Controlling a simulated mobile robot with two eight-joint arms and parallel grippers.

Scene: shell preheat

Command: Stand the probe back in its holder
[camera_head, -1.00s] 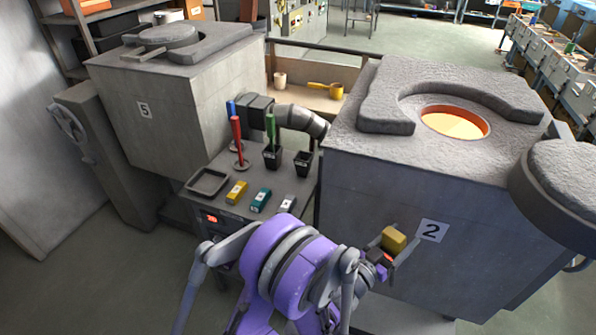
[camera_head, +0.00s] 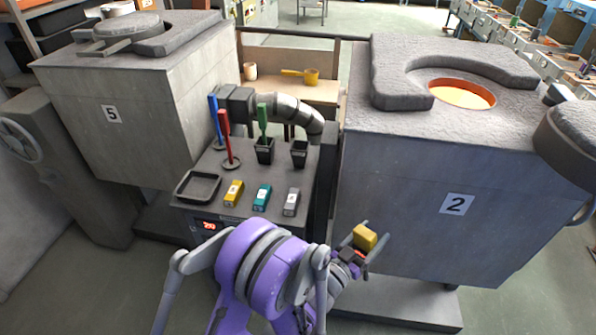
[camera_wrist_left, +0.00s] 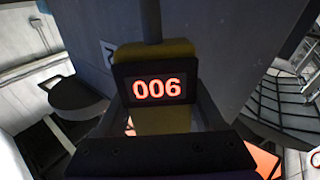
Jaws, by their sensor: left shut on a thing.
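My left gripper (camera_head: 366,246) is shut on the probe, whose yellow body (camera_head: 364,236) shows in front of furnace 2. In the left wrist view the probe (camera_wrist_left: 158,121) sits between the fingers, with a red display reading 006 and a grey rod running up and away. The rod is hidden in the head view. Two black square cups stand at the back of the small table: the left cup (camera_head: 265,156) has a green-handled tool (camera_head: 262,120) upright in it, and the right cup (camera_head: 299,156) looks empty. I cannot tell from looks alone which is the probe's holder. My right gripper is out of view.
The table (camera_head: 214,163) also bears a black tray (camera_head: 198,198), yellow (camera_head: 233,193), teal (camera_head: 262,197) and grey (camera_head: 292,201) blocks, and upright red (camera_head: 224,128) and blue (camera_head: 213,108) tools. Furnace 5 (camera_head: 130,135) stands left; furnace 2 (camera_head: 420,170), with a glowing opening, stands right.

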